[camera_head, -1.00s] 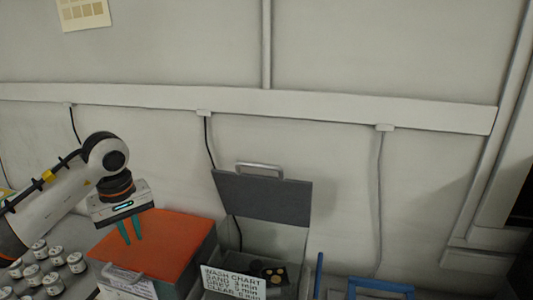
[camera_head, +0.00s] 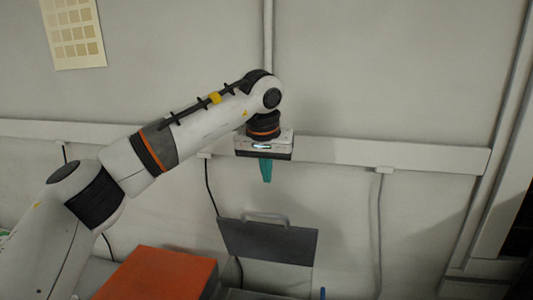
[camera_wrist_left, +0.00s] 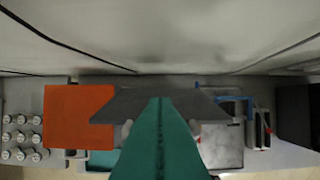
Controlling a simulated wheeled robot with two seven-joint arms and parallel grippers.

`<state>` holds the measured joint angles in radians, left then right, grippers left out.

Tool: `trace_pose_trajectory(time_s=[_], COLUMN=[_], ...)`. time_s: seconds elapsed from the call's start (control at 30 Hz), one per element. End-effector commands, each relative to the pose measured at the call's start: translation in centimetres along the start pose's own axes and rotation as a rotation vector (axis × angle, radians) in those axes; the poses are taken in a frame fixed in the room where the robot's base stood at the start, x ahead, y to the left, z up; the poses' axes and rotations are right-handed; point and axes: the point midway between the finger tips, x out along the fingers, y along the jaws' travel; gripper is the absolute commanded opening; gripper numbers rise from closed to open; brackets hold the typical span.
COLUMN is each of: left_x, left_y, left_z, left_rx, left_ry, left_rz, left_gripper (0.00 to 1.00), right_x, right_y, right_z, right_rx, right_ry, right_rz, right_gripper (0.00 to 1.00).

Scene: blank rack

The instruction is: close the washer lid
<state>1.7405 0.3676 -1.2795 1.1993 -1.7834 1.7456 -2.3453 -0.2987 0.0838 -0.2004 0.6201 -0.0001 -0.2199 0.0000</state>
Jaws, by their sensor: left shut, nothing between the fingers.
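The washer lid (camera_head: 268,242) is a dark grey panel with a pale handle (camera_head: 265,217) on its top edge. It stands raised, close to the wall. It also shows in the left wrist view (camera_wrist_left: 112,106), partly hidden behind the fingers. Most of the washer body below is cut off in the head view. My left gripper (camera_head: 265,178) points down, with its green fingers together and empty. It appears above the lid handle in the head view, with a visible gap. In the wrist view its fingers (camera_wrist_left: 160,105) overlap the middle of the lid. My right gripper is out of view.
An orange-topped box (camera_head: 160,272) stands left of the washer, also in the wrist view (camera_wrist_left: 78,115). Several small jars (camera_wrist_left: 20,135) stand farther left. A blue frame (camera_wrist_left: 235,98) is right of the lid. Cables hang from the wall rail (camera_head: 430,158).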

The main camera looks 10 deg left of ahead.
Motion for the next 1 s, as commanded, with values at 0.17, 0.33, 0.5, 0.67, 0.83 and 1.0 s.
trace_pose_trajectory(time_s=[0.17, 0.33, 0.5, 0.67, 0.83, 1.0], left_x=[3.7, 4.1, 4.5, 4.7, 4.8, 4.8], left_y=[0.1, 0.1, 0.0, 0.1, 0.1, 0.0], left_z=[0.0, -2.0, -3.4, -3.9, -3.9, -3.9], left_rx=[0.000, 0.001, 0.001, -0.001, -0.001, -0.001], left_ry=[0.006, 0.000, 0.000, 0.000, -0.001, -0.001], left_rz=[0.000, -0.001, -0.001, 0.000, 0.000, 0.000], left_gripper=[0.00, 0.00, 0.00, 0.00, 0.00, 0.00], right_x=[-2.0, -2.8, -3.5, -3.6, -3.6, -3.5], right_y=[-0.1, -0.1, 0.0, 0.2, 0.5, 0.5], right_z=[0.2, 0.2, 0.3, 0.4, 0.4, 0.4], right_rx=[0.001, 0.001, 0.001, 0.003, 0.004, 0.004], right_ry=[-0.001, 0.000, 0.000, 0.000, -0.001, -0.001], right_rz=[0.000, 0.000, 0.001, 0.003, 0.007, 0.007], right_gripper=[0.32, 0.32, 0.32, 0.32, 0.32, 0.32])
